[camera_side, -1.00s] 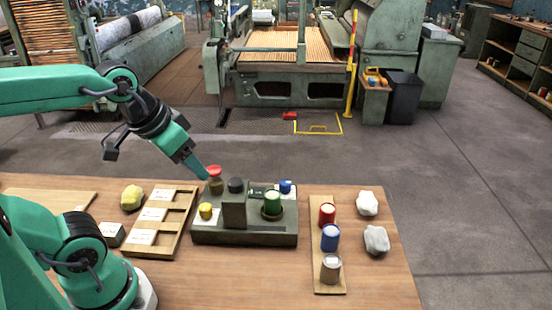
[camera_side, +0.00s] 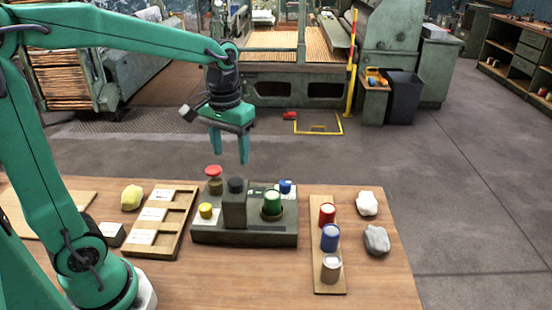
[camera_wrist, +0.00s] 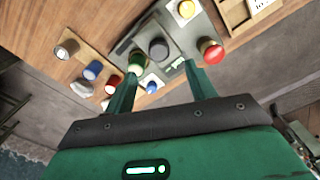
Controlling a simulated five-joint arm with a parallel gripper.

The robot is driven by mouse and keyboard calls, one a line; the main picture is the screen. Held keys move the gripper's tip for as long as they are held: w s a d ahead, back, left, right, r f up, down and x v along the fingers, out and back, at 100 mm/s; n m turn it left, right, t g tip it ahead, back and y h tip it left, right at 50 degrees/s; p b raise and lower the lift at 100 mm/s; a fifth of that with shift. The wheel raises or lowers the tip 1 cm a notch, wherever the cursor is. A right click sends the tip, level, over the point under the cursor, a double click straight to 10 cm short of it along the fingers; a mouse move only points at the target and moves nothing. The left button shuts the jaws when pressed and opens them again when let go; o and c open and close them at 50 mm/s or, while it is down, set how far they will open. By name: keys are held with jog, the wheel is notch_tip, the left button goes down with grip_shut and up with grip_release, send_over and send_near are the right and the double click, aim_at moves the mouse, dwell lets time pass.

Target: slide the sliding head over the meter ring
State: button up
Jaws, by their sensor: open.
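A dark grey unit (camera_side: 205,235) on the bench carries a dark upright block with a round top (camera_side: 235,205), which I take to be the sliding head. Its round top shows in the wrist view (camera_wrist: 158,48). A green cylinder (camera_side: 272,203) stands to its right with a dark ring around its base (camera_side: 272,215), which may be the meter ring; I cannot tell for sure. My gripper (camera_side: 230,155) is open and empty, pointing down above and behind the block. In the wrist view, its fingers (camera_wrist: 161,75) reach toward the unit.
The unit also bears red (camera_side: 213,171), yellow (camera_side: 206,211) and blue (camera_side: 285,186) knobs. A wooden slotted tray (camera_side: 178,222) lies left. A board with red, blue and grey cups (camera_side: 329,275) and two pale stones (camera_side: 376,239) lie right. The front bench is clear.

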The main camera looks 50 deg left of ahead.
aim_at(235, 181)
jog(key=shift+w+f, duration=0.15)
jog(key=shift+w, duration=0.05)
jog(key=shift+f, duration=0.15)
jog(key=shift+f, duration=3.75)
